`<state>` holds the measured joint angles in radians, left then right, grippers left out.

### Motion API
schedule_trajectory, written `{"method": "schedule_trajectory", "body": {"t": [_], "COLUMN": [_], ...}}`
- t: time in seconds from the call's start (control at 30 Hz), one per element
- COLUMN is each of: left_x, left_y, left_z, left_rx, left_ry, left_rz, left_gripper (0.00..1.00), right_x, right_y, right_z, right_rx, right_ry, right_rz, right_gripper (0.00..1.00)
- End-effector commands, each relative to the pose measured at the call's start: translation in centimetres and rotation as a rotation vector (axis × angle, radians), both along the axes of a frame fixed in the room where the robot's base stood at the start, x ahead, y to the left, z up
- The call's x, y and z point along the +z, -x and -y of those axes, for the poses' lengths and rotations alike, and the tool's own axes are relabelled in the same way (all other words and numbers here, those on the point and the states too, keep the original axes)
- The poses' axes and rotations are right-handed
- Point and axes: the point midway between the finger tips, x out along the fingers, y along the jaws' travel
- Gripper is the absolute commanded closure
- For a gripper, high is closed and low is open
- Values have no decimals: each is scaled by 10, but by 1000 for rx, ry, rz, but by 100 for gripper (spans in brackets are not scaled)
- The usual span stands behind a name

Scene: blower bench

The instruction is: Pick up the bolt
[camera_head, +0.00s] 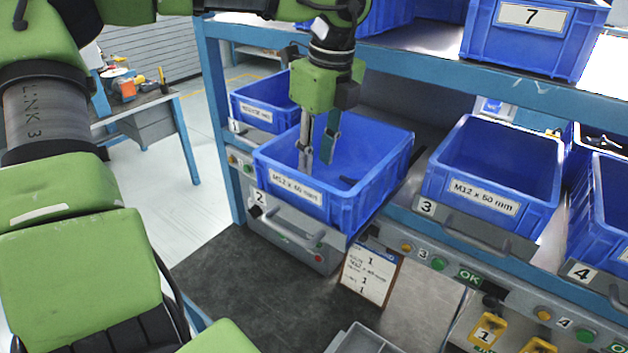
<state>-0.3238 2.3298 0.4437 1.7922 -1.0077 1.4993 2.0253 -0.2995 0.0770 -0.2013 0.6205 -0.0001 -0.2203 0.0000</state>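My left gripper (316,160) points down into the blue bin marked 2 (341,214), labelled "M12 x 40 mm". Its two fingers are apart, with a gap between them, and I see nothing held there. The fingertips are below the bin's rim. My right gripper is not in view.
Blue bin 3 (485,196) stands to the right, and bin 1 (262,115) at the left. Bin 7 (530,40) is on the shelf above. A paper card (370,272) is below bin 2. The dark worktop (270,290) has clear room beside a grey tray (362,342).

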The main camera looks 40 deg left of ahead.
Motion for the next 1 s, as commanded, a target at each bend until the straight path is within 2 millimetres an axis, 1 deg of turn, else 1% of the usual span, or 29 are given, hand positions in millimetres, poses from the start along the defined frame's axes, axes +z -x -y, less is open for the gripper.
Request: {"method": "schedule_trajectory", "body": {"t": [0.1,0.23,0.3,0.4,0.5,0.67,0.77,0.8,1.0], "left_x": [-9,-26,-37,-46,-50,-51,-51,-50,-50], "left_y": [-2,-5,-6,-6,-6,-7,-7,-7,-7], "left_z": [-1,-2,-4,-6,-6,-6,-6,-6,-6], "left_rx": [-1,-1,0,1,1,2,2,2,2], "left_ry": [3,4,3,2,1,1,1,1,0], "left_rz": [-5,-6,-5,-2,0,1,1,1,1], "left_gripper": [73,73,73,73,73,73,96,100,100], "right_x": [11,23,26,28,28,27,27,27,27], "right_y": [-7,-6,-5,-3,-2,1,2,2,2], "right_z": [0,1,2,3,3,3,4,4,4], "right_rx": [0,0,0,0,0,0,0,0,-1], "right_ry": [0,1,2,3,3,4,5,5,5], "right_rz": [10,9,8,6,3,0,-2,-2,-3], "right_gripper": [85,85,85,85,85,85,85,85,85]}}
